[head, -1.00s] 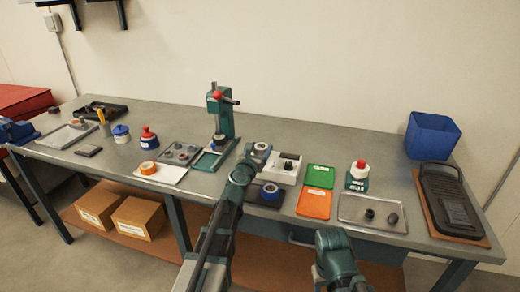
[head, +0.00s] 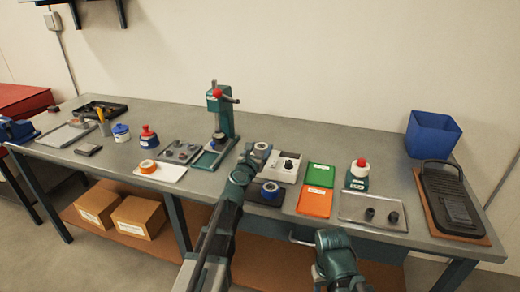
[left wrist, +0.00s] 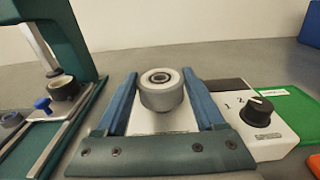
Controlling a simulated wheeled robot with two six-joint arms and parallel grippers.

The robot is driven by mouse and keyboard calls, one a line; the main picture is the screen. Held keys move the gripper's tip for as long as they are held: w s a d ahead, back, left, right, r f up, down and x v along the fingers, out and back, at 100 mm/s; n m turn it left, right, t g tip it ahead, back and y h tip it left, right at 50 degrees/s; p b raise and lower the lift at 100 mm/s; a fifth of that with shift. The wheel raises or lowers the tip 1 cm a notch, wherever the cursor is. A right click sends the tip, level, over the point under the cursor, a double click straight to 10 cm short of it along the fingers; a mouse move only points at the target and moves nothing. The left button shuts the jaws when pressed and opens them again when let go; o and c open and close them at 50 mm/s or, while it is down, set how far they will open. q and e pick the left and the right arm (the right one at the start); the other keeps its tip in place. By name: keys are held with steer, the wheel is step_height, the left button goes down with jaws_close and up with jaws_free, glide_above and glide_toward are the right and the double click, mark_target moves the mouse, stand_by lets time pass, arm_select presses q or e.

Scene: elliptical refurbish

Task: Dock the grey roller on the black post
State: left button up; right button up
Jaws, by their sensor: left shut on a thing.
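The grey roller (left wrist: 161,92) is a short, light grey cylinder with a dark bore in its top. It stands upright between the two blue fingers of my left gripper (left wrist: 162,100), which is shut on it. In the head view my left gripper (head: 257,151) is over the bench, left of the white box. Of my right arm only a teal link shows at the bottom of the head view; I see no right fingers.
A white box with a black knob (left wrist: 260,108) stands right of my left gripper. A green press (head: 225,125) stands to its left. Green (head: 320,175) and orange (head: 315,202) mats lie further right.

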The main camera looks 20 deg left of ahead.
arm_select(q)
steer(key=shift+f+b, duration=0.55)
steer(key=shift+f, duration=0.05)
stand_by(0.3)
steer(key=o, duration=1.2)
steer(key=shift+s+a+r, duration=0.1)
steer(key=shift+s+r, duration=0.05)
steer(key=shift+s, duration=2.6)
steer(key=shift+s+a+r, duration=0.1)
steer(key=shift+s+r, duration=0.05)
steer(key=shift+s, duration=2.6)
